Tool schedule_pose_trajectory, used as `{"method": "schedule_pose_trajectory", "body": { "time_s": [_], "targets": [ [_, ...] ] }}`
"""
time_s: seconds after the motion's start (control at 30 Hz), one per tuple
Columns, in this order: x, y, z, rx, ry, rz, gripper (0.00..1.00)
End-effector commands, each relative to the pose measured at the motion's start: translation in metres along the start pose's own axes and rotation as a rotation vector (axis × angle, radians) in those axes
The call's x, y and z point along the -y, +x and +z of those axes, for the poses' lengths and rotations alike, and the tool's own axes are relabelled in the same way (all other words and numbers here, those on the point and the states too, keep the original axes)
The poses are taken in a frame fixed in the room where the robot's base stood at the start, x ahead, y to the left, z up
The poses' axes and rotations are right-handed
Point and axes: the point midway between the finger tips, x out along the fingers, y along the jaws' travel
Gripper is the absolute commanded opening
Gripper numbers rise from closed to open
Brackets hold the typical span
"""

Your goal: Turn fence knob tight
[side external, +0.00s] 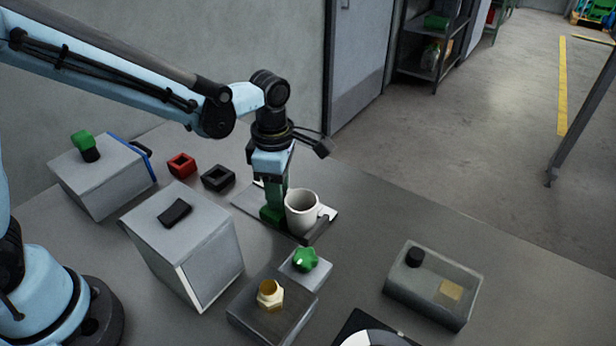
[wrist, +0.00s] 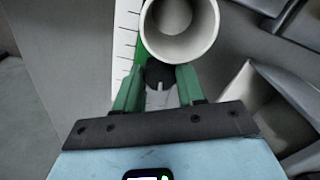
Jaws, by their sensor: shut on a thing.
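The fence knob (wrist: 160,76) is a small black round knob with a pale line on its face. In the wrist view it sits between the green fingertips of my gripper (wrist: 159,72), which is shut on it. In the side view my gripper (side external: 272,215) points straight down at the flat plate, and its fingers hide the knob. A white hollow cylinder (side external: 302,212) stands right beside the fingers on the plate. In the wrist view the cylinder (wrist: 181,48) is just beyond the knob. A green strip and a white scale with tick marks (wrist: 125,45) run beside it.
Grey boxes (side external: 185,240) stand to the left, with red (side external: 181,165) and black (side external: 218,178) square blocks behind. A clear-topped box (side external: 433,284) is at right. The table beyond the plate is bare.

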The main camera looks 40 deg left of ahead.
Motion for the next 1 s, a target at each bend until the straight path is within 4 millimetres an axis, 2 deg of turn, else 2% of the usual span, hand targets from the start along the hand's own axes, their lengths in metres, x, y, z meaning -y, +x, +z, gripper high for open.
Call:
{"method": "schedule_pose_trajectory", "body": {
  "time_s": [0.37,1.0],
  "targets": [
    [0.0006,-0.0001,0.0002,-0.001,0.117,-0.002,0.09],
    [0.0019,0.0000,-0.0003,-0.001,0.639,-0.001,0.09]
  ]
}}
